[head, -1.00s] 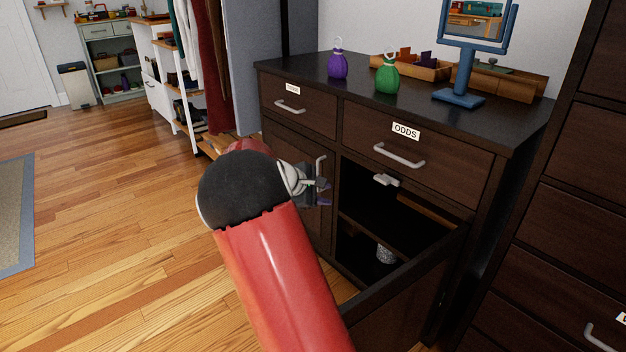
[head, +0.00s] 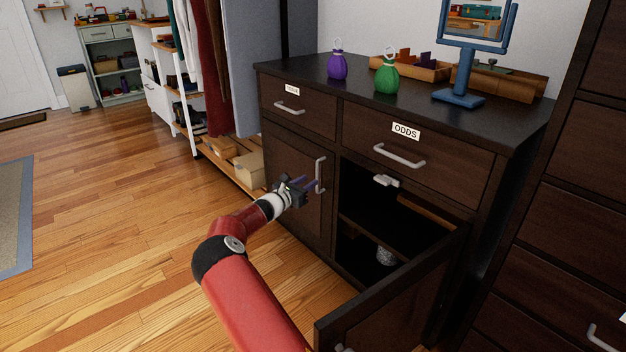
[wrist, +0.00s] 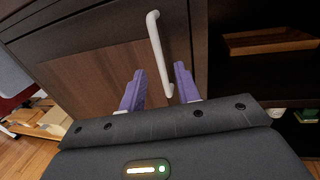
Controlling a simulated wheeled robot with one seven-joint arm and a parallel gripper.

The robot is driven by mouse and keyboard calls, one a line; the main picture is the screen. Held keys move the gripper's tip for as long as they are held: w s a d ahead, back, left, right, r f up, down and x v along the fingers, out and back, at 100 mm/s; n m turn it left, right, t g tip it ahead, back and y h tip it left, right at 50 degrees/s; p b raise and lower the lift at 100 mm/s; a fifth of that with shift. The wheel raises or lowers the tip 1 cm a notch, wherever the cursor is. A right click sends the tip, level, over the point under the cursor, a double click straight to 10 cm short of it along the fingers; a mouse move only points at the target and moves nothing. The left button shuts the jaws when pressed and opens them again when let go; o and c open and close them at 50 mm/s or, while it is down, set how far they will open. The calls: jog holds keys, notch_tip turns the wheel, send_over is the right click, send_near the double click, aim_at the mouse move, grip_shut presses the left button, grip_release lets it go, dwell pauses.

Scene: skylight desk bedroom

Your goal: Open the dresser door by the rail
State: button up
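The dark brown dresser (head: 300,130) has a shut left door (head: 293,185) with a pale vertical rail handle (head: 320,175). My gripper (head: 309,184) is at this rail, in front of the left door. In the wrist view the two purple fingers (wrist: 158,88) are apart, and the rail (wrist: 158,50) runs down between them in the picture. I cannot tell whether either finger touches it. The right door (head: 400,295) stands swung out, showing the dark shelved inside.
The open right door juts into the room beside my arm. A low rack with boxes (head: 248,168) is left of the dresser. Wooden floor (head: 110,230) is free at left.

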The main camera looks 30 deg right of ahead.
jog(key=x, duration=0.3)
jog(key=shift+w+d, duration=0.1)
jog(key=shift+d, duration=0.2)
grip_shut()
